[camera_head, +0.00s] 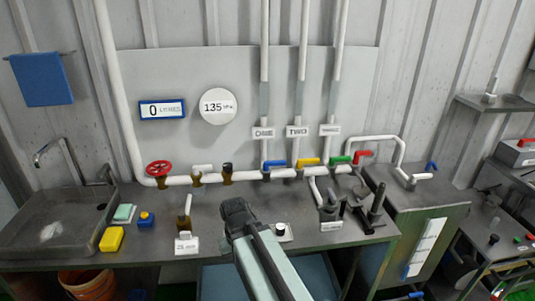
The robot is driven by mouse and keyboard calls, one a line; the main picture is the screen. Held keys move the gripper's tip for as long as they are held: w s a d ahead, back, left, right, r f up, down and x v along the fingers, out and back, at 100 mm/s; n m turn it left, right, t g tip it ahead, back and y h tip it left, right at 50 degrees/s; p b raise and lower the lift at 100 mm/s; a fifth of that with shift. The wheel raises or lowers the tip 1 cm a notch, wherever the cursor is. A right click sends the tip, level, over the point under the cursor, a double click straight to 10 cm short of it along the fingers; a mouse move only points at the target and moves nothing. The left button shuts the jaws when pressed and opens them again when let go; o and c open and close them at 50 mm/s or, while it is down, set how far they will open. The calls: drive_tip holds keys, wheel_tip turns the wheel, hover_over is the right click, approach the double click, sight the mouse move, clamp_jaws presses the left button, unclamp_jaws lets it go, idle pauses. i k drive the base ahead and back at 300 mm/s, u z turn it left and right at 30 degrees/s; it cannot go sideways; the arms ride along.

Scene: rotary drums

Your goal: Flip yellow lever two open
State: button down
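The yellow lever (308,161) sits on the horizontal white pipe, under the upright pipe with the label "TWO" (297,131). It lies roughly level, pointing right along the pipe. A blue lever (274,163) is to its left under the label "ONE" (263,132), and a green lever (341,159) is to its right under a third label (330,130). My gripper (236,207) is dark and sits over the bench, left of and nearer than the yellow lever, apart from it. Its fingers are not clear enough to tell open from shut.
A red handwheel (159,168) is at the pipe's left end. A red lever (364,154) is right of the green one. A sink (55,220) and yellow sponge-like block (112,239) are left. Dark upright fittings (377,198) stand on the bench at right.

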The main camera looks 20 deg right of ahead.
sight(300, 162)
drive_tip(key=u, duration=0.15)
drive_tip(key=i, duration=1)
drive_tip(key=z, duration=0.05)
